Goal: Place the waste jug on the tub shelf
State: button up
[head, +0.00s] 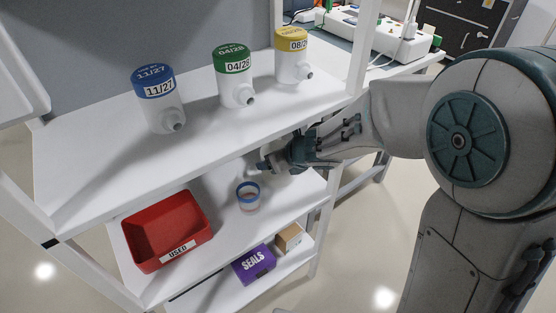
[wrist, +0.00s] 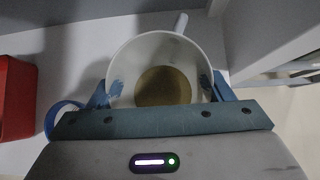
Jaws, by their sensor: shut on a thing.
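The waste jug (wrist: 150,50) is a white, open-topped vessel with a spout or handle at its far rim and brownish-yellow liquid inside. My gripper (wrist: 160,92) has its blue fingers on either side of the jug and is shut on it. In the head view my gripper (head: 277,158) is in the gap between the top shelf and the tub shelf (head: 215,190). The jug is mostly hidden there. I cannot tell whether its base touches the tub shelf. The red tub (head: 165,232), labelled USED, sits on that shelf's left part.
A small clear cup with a blue rim (head: 248,196) stands on the tub shelf near my gripper. Three lidded canisters, blue (head: 158,100), green (head: 235,76) and yellow (head: 292,55), stand on the top shelf above. A purple SEALS box (head: 254,264) and a cardboard box (head: 288,238) are below.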

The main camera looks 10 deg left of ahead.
jog(key=shift+d+f, duration=0.1)
jog(key=shift+f, duration=0.5)
jog(key=shift+f+b, duration=0.1)
jog(key=shift+b, duration=0.2)
jog(key=o, duration=1.1)
